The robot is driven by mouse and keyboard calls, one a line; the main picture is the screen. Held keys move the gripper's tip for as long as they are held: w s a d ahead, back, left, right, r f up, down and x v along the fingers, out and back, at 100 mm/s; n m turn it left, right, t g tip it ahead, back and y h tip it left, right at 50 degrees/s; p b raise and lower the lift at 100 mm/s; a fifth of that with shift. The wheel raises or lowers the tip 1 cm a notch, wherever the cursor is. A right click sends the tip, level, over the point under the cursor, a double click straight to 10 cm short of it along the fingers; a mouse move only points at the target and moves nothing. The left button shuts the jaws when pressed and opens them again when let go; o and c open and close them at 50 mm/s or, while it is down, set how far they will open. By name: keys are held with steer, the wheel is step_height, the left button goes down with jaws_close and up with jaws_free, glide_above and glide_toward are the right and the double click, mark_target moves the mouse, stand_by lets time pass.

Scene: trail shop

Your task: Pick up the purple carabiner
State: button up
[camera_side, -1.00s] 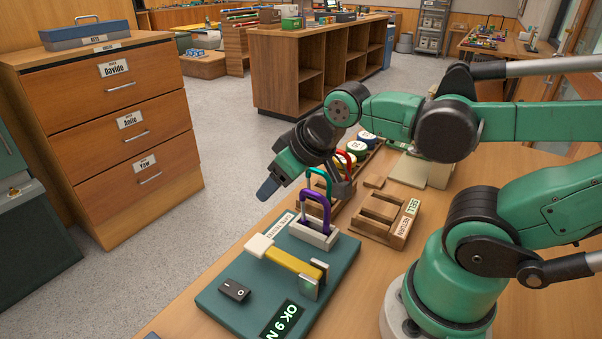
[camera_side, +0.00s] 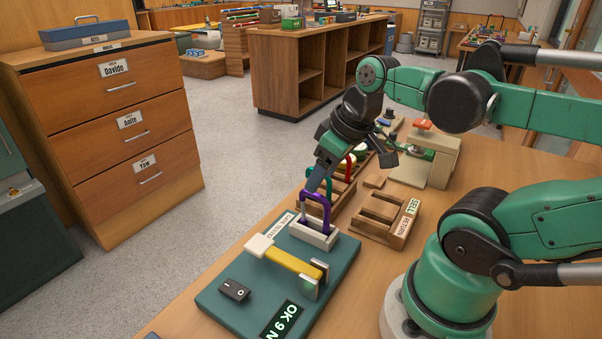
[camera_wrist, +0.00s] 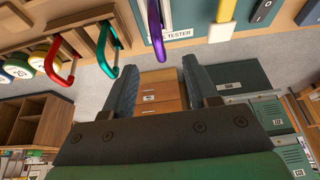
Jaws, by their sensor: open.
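The purple carabiner (camera_side: 327,208) stands upright in a pale block (camera_side: 313,234) on the teal tester board (camera_side: 222,303). In the wrist view the purple carabiner (camera_wrist: 155,18) shows at the top, just beyond and between my fingertips. My gripper (camera_side: 335,168) is open and empty, tilted down, above and behind the carabiner in the side view. One fingertip overlaps the carabiner's top there; I cannot tell whether they touch. In the wrist view both fingers of my gripper (camera_wrist: 163,75) are spread apart with nothing between them.
The board also holds a yellow lever (camera_side: 288,262) and a black switch (camera_side: 235,291). A wooden SELL/RETURN tray (camera_side: 385,222) stands to the right.

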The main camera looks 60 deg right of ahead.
steer(key=shift+w+f, duration=0.1)
steer(key=shift+f, duration=0.85)
steer(key=shift+x, duration=2.7)
jaws_close()
